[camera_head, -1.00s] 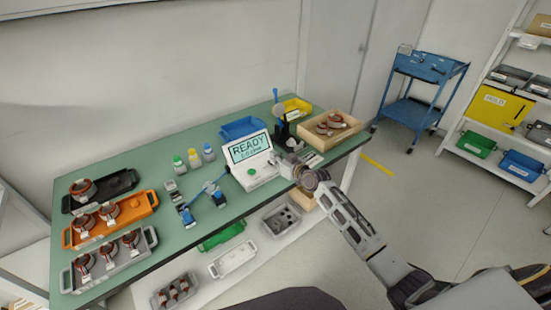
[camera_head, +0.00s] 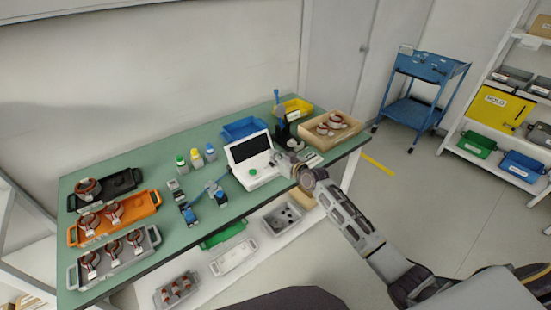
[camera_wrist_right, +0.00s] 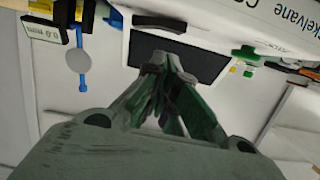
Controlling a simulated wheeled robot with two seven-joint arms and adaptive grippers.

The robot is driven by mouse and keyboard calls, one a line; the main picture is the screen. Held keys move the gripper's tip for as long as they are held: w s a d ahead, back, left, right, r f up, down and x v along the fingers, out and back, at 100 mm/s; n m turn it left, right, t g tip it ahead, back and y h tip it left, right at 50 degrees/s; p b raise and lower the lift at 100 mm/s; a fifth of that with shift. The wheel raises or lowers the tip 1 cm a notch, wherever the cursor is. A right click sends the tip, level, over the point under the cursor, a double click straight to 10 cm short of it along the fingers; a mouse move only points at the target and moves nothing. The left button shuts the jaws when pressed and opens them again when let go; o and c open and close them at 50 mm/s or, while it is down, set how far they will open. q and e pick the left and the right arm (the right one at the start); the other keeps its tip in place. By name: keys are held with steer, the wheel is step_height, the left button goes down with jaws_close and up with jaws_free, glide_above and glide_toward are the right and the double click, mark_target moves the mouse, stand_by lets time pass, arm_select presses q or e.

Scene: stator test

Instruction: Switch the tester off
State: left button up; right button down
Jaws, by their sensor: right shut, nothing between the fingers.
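The tester (camera_head: 262,178) is a white box with a tilted screen (camera_head: 248,147) and a green button (camera_head: 252,172) on its front part. Its screen is dark and blank. In the right wrist view the tester's white side (camera_wrist_right: 215,12) with printed lettering and its black screen (camera_wrist_right: 195,58) appear behind the fingers. My right gripper (camera_head: 277,158) is shut and empty at the tester's right side; it also shows in the right wrist view (camera_wrist_right: 165,65). I cannot tell whether its fingertips touch the tester. My left gripper is not in view.
The green bench (camera_head: 160,225) carries a black tray (camera_head: 123,181), an orange tray (camera_head: 146,203) and a grey tray (camera_head: 150,238) at left, with wound parts. Small bottles (camera_head: 196,158) and blue clamps stand left of the tester. A wooden box (camera_head: 345,135) stands right, behind my arm.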

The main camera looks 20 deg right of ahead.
steer(key=shift+a+r+p, duration=0.1)
steer(key=shift+r+p, duration=0.25)
steer(key=shift+r, duration=0.4)
steer(key=shift+r+p, duration=0.45)
steer(key=shift+r, duration=0.05)
steer(key=shift+s+d, duration=0.2)
steer(key=shift+s, duration=0.65)
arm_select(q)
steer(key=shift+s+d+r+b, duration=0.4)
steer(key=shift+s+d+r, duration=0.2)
arm_select(e)
steer(key=v, duration=0.8)
steer(key=shift+s, duration=0.15)
steer(key=shift+a, duration=0.1)
